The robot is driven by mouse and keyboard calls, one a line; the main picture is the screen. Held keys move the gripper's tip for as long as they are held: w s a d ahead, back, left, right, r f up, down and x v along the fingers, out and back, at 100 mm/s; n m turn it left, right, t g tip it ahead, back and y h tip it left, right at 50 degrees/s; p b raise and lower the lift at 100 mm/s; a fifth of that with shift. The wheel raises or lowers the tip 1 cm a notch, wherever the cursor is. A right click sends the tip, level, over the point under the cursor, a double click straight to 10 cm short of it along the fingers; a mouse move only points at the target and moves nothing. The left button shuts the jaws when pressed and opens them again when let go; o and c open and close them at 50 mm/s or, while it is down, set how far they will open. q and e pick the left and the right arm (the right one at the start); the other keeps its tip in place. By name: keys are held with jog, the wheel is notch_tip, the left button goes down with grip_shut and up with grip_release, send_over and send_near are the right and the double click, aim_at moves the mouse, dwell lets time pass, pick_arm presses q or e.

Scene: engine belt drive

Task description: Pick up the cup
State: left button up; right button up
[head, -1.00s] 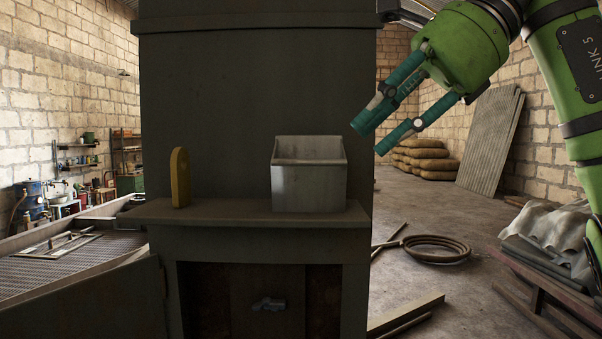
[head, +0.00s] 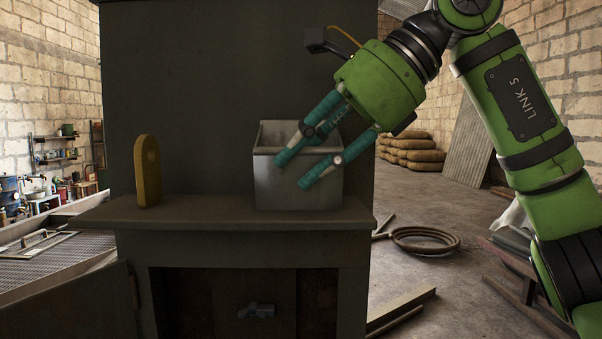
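I see no clear cup; the inside of the grey open-topped metal box (head: 268,185) is mostly hidden. The box stands upright on the ledge (head: 190,213) of a dark metal cabinet. My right gripper (head: 293,171) has teal fingers that point down and to the left, spread apart with nothing between them. They overlap the front of the box in the head view; I cannot tell whether they touch it. My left gripper is not in view.
A yellow rounded plate with a hole (head: 146,185) stands on the ledge left of the box, with bare ledge between them. A small grey fitting (head: 257,311) is in the opening below. A coiled hose (head: 425,240) lies on the floor at right.

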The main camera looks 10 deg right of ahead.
aim_at(276, 188)
jog(key=shift+a+f, duration=0.8)
jog(key=shift+a, duration=0.1)
jog(key=shift+w+a+f, duration=0.15)
jog(key=shift+a+f, duration=0.15)
jog(key=shift+a, duration=0.05)
jog(key=shift+w, duration=0.2)
jog(key=shift+c, duration=0.5)
grip_shut()
jog(key=shift+s+d, duration=0.1)
jog(key=shift+s, duration=0.05)
jog(key=shift+r, duration=0.1)
